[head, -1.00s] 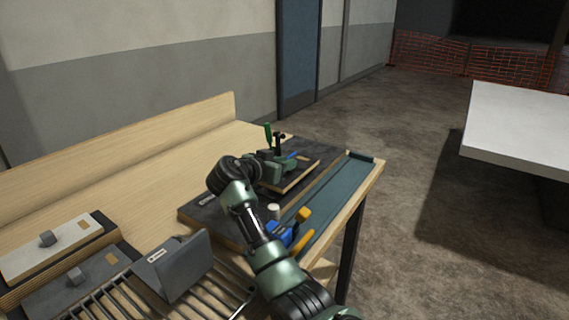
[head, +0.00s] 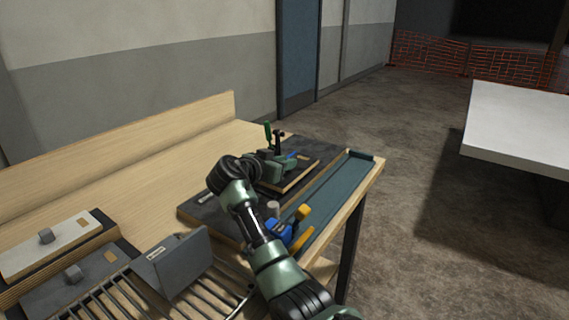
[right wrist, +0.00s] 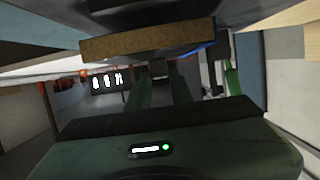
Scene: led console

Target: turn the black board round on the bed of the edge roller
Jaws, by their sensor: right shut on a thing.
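The black board (head: 305,172), dark on top with a light wood edge, lies flat over the dark bed (head: 322,152) of the edge roller on the bench. My right gripper (head: 278,163) is over the board, shut on it; my wrist and the gripper body hide the grip point. In the right wrist view the board's brown edge (right wrist: 150,40) crosses the top, close to the gripper's green fingers (right wrist: 160,88). Whether the board touches the bed or hangs just above it I cannot tell. My left gripper is out of view.
A green upright handle (head: 268,134) stands behind my gripper. Blue (head: 279,232) and yellow (head: 302,213) parts sit beside my forearm. A teal strip (head: 325,190) runs along the bench's right edge. A grey panel (head: 181,262) and a slatted rack (head: 130,300) are at front left.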

